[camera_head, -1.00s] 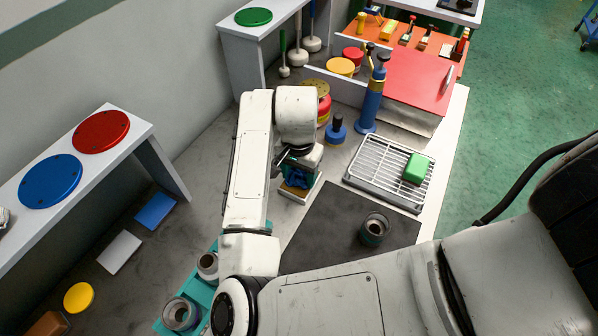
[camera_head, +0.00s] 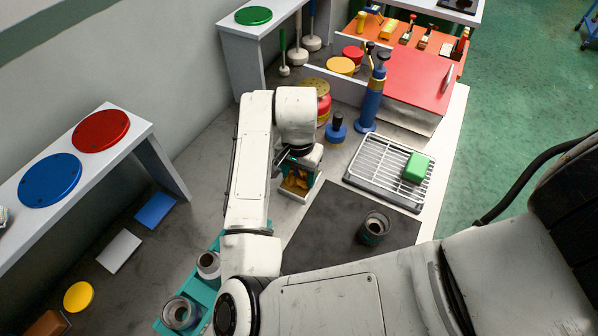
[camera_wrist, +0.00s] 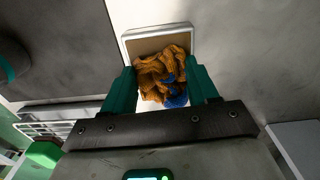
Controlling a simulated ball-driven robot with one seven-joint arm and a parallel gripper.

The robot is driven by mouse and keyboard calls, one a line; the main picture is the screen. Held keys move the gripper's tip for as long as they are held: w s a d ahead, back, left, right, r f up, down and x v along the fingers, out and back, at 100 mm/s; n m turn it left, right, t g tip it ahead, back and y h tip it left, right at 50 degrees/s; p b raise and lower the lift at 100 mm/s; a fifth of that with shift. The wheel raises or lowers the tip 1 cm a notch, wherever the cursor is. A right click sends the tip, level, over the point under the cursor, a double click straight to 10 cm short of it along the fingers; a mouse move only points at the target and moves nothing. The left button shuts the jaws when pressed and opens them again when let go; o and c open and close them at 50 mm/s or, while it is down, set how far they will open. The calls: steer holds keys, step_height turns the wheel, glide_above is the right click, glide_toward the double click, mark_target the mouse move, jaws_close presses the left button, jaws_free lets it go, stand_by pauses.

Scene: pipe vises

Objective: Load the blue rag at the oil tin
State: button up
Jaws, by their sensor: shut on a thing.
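My gripper (camera_head: 296,172) is over a small shallow tray (camera_head: 291,195) with a pale rim, on the bench left of the dark mat. In the wrist view its teal fingers (camera_wrist: 162,72) stand on both sides of a crumpled orange-brown rag (camera_wrist: 158,66). A blue piece of rag (camera_wrist: 176,92) shows at the near side of this bundle, partly hidden by the gripper. I cannot tell which cloth is pinched. The tray (camera_wrist: 126,50) lies beneath, with a tan bottom. A red can with a perforated yellow lid (camera_head: 316,88) stands behind; I cannot tell if it is the oil tin.
A blue bottle-like torch (camera_head: 372,100) and a squat blue can (camera_head: 336,130) stand behind right. A wire rack (camera_head: 375,170) with a green block (camera_head: 416,168) is to the right. A dark mat (camera_head: 320,235) carries a metal cup (camera_head: 374,228).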

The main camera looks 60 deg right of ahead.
mark_target(299, 175)
stand_by(0.3)
steer(key=shift+r+p, duration=3)
steer(key=shift+r, duration=0.45)
